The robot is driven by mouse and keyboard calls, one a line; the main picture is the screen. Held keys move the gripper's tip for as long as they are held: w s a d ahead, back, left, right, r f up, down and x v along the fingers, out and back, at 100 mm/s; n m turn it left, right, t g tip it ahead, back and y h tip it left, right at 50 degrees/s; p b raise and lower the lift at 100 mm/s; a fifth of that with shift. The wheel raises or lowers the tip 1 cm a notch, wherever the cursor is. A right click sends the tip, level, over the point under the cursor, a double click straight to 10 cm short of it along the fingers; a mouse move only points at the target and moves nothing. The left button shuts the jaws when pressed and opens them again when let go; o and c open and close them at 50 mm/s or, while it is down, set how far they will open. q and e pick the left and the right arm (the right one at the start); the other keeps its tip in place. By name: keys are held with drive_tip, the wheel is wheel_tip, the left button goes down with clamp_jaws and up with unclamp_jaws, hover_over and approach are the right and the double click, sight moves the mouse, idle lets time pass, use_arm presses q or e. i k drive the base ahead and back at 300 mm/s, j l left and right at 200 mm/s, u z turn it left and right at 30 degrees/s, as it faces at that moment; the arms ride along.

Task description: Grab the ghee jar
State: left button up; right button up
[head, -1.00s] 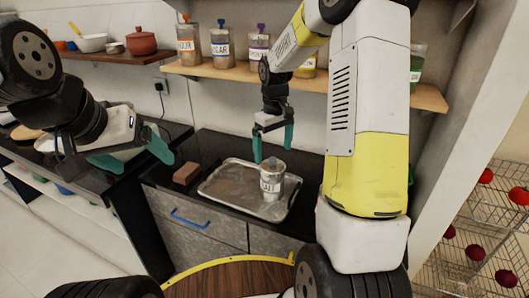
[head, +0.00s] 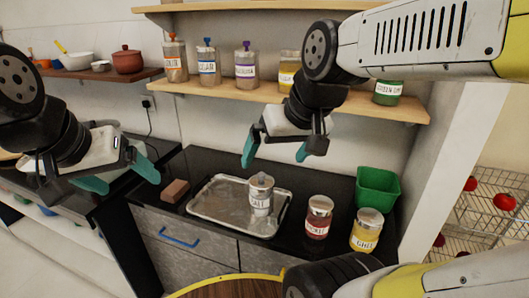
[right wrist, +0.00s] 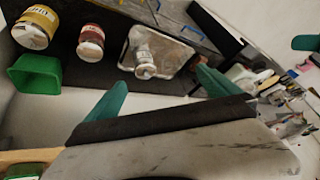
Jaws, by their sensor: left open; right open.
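The ghee jar (head: 367,230) has yellow contents, a silver lid and a label reading GHEE. It stands upright on the black counter at the right, in front of the green bin. In the right wrist view a yellow-banded jar (right wrist: 35,27) at the upper left appears to be the same jar. My right gripper (head: 275,155) is open and empty, above and behind the tray, to the left of the ghee jar and higher. Its teal fingers also show in the right wrist view (right wrist: 160,90). My left gripper (head: 128,176) is open and empty at the left, over the counter.
A salt jar (head: 261,194) stands on a metal tray (head: 215,210). A red-filled jar (head: 318,217) stands just left of the ghee jar. A green bin (head: 377,188) is behind it. A shelf (head: 220,90) with several jars hangs above.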

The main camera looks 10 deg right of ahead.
sight(366, 227)
drive_tip(key=k+j+z, duration=0.1)
drive_tip(key=k+z, duration=1.05)
drive_tip(key=i+l, duration=0.05)
drive_tip(key=i, duration=0.05)
